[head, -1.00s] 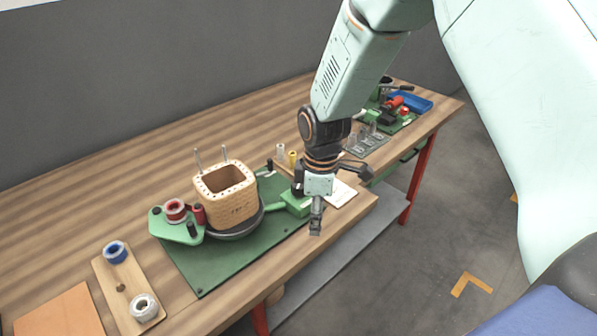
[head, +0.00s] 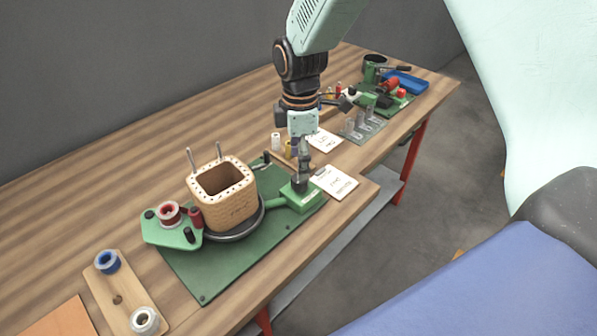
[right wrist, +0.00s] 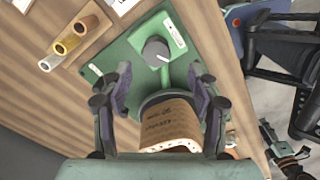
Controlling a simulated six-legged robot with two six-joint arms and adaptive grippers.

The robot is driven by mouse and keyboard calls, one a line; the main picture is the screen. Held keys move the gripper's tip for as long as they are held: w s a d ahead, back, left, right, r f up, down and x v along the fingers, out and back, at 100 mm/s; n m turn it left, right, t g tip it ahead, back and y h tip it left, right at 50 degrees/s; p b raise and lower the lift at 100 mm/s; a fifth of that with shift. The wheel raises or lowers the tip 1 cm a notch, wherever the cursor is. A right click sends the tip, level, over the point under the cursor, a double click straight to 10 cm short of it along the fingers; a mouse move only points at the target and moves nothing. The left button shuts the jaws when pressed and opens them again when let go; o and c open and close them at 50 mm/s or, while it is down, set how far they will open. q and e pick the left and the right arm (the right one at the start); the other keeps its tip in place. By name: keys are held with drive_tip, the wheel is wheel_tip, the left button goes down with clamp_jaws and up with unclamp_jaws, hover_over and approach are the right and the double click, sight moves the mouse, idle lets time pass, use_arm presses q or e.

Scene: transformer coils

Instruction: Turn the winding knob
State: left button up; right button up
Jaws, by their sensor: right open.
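The winding knob (right wrist: 156,50) is dark and round with a pale pointer mark, and sits on a green box (right wrist: 153,30). In the head view the knob (head: 300,183) stands on the green box (head: 302,198) at the right end of the green base plate. The box joins a turntable carrying a tan square coil former (head: 228,198), also seen in the right wrist view (right wrist: 170,125). My right gripper (head: 303,158) hangs just above the knob. In its wrist view its open fingers (right wrist: 160,75) are spread wide, with the knob ahead between them. My left gripper is not in view.
A green bracket with a red spool (head: 169,214) is left of the former. Two upright pins (head: 218,151) rise behind it. White cards (head: 334,182) lie right of the box, small cylinders (head: 276,142) behind it. A wooden board with spools (head: 118,300) lies front left.

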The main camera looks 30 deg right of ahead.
drive_tip(key=f, duration=0.5)
drive_tip(key=shift+w+d+f, duration=0.3)
drive_tip(key=shift+d, duration=0.05)
drive_tip(key=shift+s+a+r, duration=0.2)
drive_tip(key=shift+s+a, duration=0.1)
drive_tip(key=shift+w+d+f, duration=0.25)
drive_tip(key=shift+w, duration=0.1)
drive_tip(key=c, duration=0.4)
drive_tip(key=shift+s+a+r, duration=0.1)
drive_tip(key=shift+s+r, duration=0.05)
drive_tip(key=c, duration=0.5)
drive_tip(key=shift+c, duration=1.3)
